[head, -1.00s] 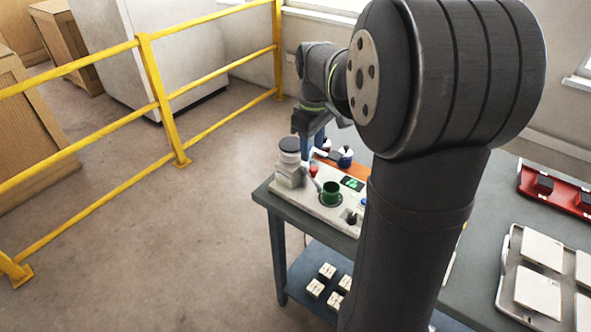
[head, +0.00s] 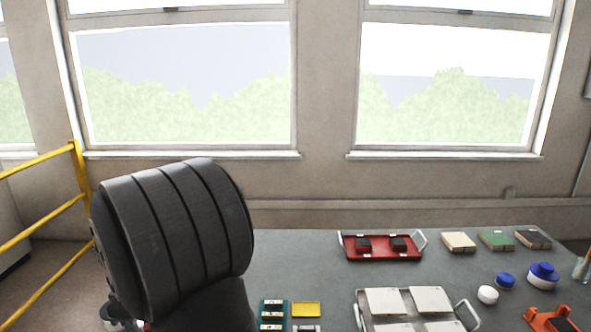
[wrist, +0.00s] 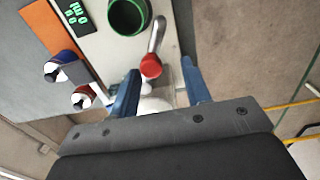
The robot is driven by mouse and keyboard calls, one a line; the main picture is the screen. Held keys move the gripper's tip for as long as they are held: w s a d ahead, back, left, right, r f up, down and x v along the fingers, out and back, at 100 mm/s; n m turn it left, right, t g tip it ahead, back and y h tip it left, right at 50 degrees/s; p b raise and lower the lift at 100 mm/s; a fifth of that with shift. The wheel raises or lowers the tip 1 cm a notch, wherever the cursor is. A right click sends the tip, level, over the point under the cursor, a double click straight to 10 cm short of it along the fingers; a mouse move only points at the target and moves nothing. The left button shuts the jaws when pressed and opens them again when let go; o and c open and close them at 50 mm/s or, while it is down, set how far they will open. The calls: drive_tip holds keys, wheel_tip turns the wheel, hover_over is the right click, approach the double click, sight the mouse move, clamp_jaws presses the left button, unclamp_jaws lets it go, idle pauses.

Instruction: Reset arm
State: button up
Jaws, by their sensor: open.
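My gripper (wrist: 160,68) shows in the wrist view, its two blue fingers spread apart with nothing clasped between them. A lever with a red knob (wrist: 151,66) appears in the gap between the fingers; I cannot tell whether they touch it. The lever is on a pale machine (wrist: 95,22) with a dark green cup (wrist: 127,16) and a small display with green digits (wrist: 77,12). In the head view, only a dark, rounded part of my arm shows at lower left; my gripper is out of that picture.
In the head view, a grey table holds a red tray (head: 382,254), a metal tray with pale tiles (head: 410,302), several tile blocks, and blue-and-white jars (head: 543,275). A yellow railing (head: 40,192) stands at left.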

drive_tip(key=shift+w+r, duration=0.15)
drive_tip(key=shift+r, duration=0.1)
drive_tip(key=r, duration=0.5)
drive_tip(key=shift+w+r, duration=0.2)
drive_tip(key=shift+r, duration=0.05)
drive_tip(key=f, duration=0.6)
drive_tip(key=shift+s+f, duration=0.1)
drive_tip(key=shift+s, duration=0.2)
drive_tip(key=s+a+r, duration=0.2)
drive_tip(key=a+r, duration=0.1)
drive_tip(key=r, duration=0.5)
drive_tip(key=shift+a, duration=0.3)
drive_tip(key=shift+c, duration=0.3)
